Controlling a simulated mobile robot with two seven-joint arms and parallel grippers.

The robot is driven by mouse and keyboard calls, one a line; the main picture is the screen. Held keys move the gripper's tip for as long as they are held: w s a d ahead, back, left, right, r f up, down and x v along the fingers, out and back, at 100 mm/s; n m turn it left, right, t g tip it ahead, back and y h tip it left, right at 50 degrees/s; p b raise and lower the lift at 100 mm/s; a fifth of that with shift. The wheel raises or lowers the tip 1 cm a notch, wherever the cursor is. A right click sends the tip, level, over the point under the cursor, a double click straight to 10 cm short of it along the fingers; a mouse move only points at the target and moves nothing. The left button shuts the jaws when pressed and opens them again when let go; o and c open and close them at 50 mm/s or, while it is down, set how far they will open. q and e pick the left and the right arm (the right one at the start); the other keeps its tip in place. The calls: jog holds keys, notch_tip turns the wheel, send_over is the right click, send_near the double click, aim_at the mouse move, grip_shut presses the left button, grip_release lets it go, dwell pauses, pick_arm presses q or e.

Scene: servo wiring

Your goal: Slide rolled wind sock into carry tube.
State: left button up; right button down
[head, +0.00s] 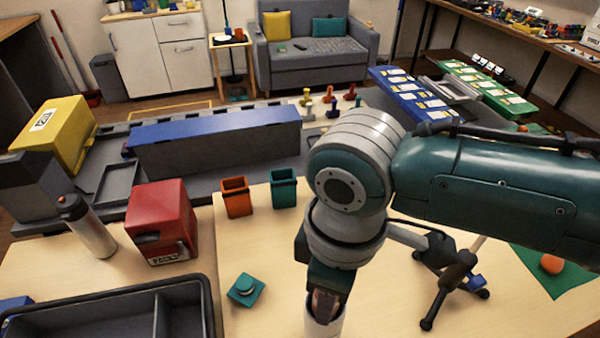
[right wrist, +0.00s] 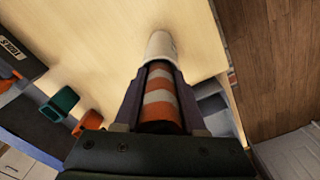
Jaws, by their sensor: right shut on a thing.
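The rolled wind sock (right wrist: 160,100), banded orange and white, is between the fingers of my right gripper (right wrist: 160,75), which is shut on it. A small part of the sock shows in the head view (head: 324,302), below the gripper (head: 328,285). The white carry tube (head: 322,326) is directly below, at the bottom edge of the head view. In the right wrist view the tube (right wrist: 161,45) is in line with the sock, and the sock's far end meets its mouth. How deep the sock sits inside is hidden. My left gripper is not in view.
A teal block with a round knob (head: 245,289) and a dark divided tray (head: 155,310) lie left of the tube. Orange (head: 236,197) and teal (head: 284,188) open cups stand behind. A black tripod (head: 450,280) stands right. Bare tabletop surrounds the tube.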

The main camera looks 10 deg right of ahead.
jog(key=shift+s+d+f, duration=0.25)
jog(key=shift+d+f, duration=0.25)
jog(key=shift+f, duration=0.3)
jog(key=c, duration=0.7)
grip_release()
jog(key=shift+o, duration=1.5)
jog(key=shift+r, duration=0.35)
jog(key=r, duration=0.7)
jog(key=a+r+p, duration=0.1)
jog(key=r, duration=0.2)
jog(key=shift+w+r, duration=0.25)
jog(key=shift+r, duration=0.15)
